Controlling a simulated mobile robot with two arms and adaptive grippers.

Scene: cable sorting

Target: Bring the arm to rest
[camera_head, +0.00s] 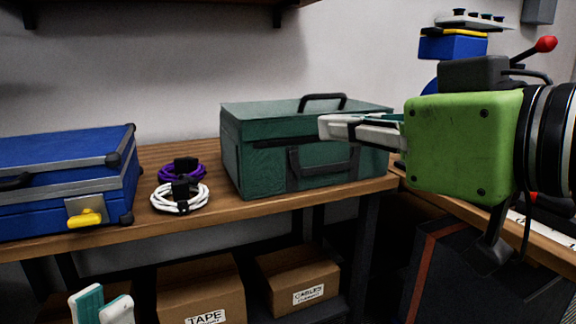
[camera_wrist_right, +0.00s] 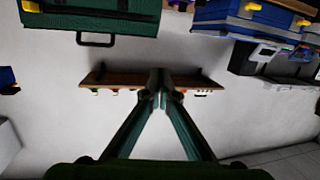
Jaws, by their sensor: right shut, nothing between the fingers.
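My right gripper (camera_head: 325,128) reaches in from the right, in front of the upper part of the green case (camera_head: 252,160) as seen in the head view. Its fingers are shut with nothing between them. In the right wrist view the fingertips (camera_wrist_right: 160,92) meet. My left gripper (camera_head: 102,298) shows only its white and teal fingertips at the bottom left, below the table's front edge. No object shows in it, and its opening is unclear.
A blue case (camera_head: 60,205) stands left on the wooden table (camera_head: 290,200). White (camera_head: 180,198) and purple (camera_head: 182,172) cable coils lie between the cases. Cardboard boxes labelled TAPE (camera_head: 200,290) and CABLES (camera_head: 300,278) sit below. A wall shelf (camera_head: 180,4) is above.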

